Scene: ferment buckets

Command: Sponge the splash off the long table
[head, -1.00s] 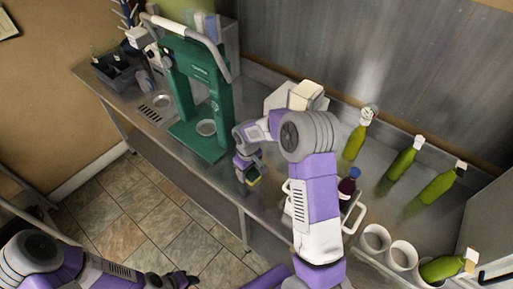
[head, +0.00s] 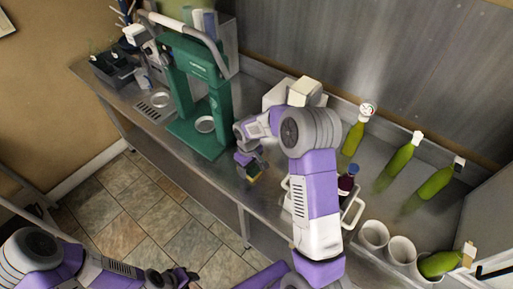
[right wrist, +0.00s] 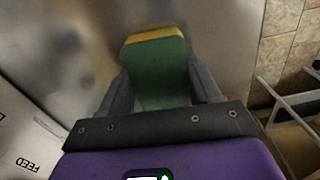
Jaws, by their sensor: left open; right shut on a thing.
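The sponge (head: 253,175), green with a yellow layer, is held in my right gripper (head: 250,171) over the front part of the long steel table (head: 180,178). In the right wrist view the sponge (right wrist: 157,68) sits between the two dark fingers of my right gripper (right wrist: 160,92), which are shut on it. Whether it touches the table I cannot tell. No splash stands out clearly; a dull dark smudge on the steel in the right wrist view may be a mark or a reflection. My left gripper (head: 180,277) is open and empty, low over the floor.
A green press-like stand (head: 205,105) is left of my right gripper. Right of my right arm are a dark bottle in a white carrier (head: 352,212), green bottles (head: 400,158), white cups (head: 373,235) and a lying bottle (head: 440,264). A dark caddy (head: 113,65) stands at the far left.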

